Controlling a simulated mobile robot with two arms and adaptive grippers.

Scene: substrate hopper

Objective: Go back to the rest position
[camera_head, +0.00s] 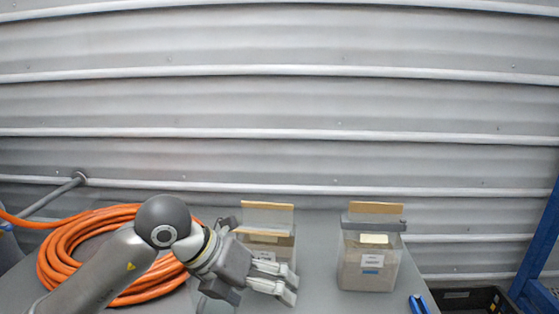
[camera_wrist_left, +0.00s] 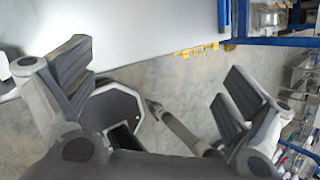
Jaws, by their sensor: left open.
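My left gripper (camera_head: 284,283) is in front of the left hopper box in the head view, its fingers pointing right. In the left wrist view its two fingers (camera_wrist_left: 155,78) stand wide apart with nothing between them, so it is open and empty. The left hopper box (camera_head: 282,252) is clear-walled with a raised flap, and my gripper hides its lower left part. I cannot tell whether they touch. The right hopper box (camera_head: 370,268) stands apart from the gripper, upright, with a white label and a raised tan-edged flap. My right gripper is not in view.
A coiled orange hose (camera_head: 62,252) lies on the grey table (camera_head: 318,290) behind my left arm. A blue object (camera_head: 419,304) is at the right table edge. A black crate (camera_head: 472,300) and blue frame (camera_head: 540,235) stand farther right. A corrugated wall (camera_head: 280,110) is behind.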

